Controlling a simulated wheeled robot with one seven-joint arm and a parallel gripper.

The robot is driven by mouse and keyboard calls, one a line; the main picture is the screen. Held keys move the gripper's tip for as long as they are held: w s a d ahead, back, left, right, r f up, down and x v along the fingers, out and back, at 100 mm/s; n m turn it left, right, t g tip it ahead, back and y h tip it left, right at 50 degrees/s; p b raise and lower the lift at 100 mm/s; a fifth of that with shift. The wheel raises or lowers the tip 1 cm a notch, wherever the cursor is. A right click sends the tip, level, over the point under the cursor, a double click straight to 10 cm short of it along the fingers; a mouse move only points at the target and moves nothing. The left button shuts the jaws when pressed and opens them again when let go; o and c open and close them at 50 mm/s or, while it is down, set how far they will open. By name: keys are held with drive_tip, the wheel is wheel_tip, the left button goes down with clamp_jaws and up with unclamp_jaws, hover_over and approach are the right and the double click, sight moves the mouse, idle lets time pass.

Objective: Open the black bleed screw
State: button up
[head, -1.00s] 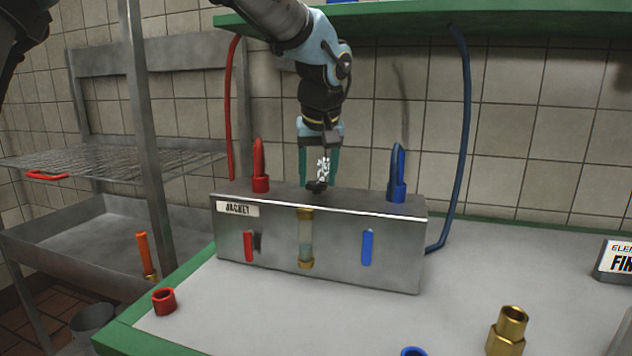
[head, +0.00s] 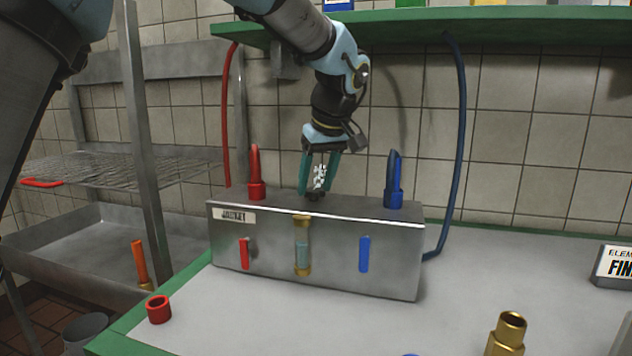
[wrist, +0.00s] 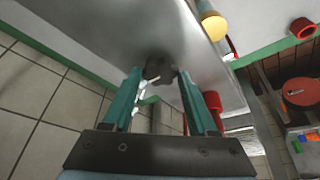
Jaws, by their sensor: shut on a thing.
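The black bleed screw (head: 315,196) stands on top of the grey metal block (head: 335,258), towards its middle. It is small and partly hidden by the fingers. My gripper (head: 318,188) comes down from above with its teal fingers either side of the screw and is shut on it. In the wrist view the dark, knobbed screw (wrist: 160,68) shows between the fingertips. White specks, like spray or bubbles, show between the fingers (head: 319,176), and also in the wrist view (wrist: 145,90).
A red fitting (head: 256,178) and a blue fitting (head: 394,182) stand on the block either side of my gripper. Its front carries a red lever (head: 244,254), a sight glass (head: 302,252) and a blue lever (head: 364,254). A green shelf (head: 420,24) hangs above. A red ring (head: 159,309) and brass fitting (head: 508,335) are in front.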

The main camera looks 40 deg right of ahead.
drive_tip(key=o, duration=1.4)
drive_tip(key=v, duration=1)
drive_tip(key=shift+s+r+b, duration=0.15)
drive_tip(key=shift+r+b, duration=0.25)
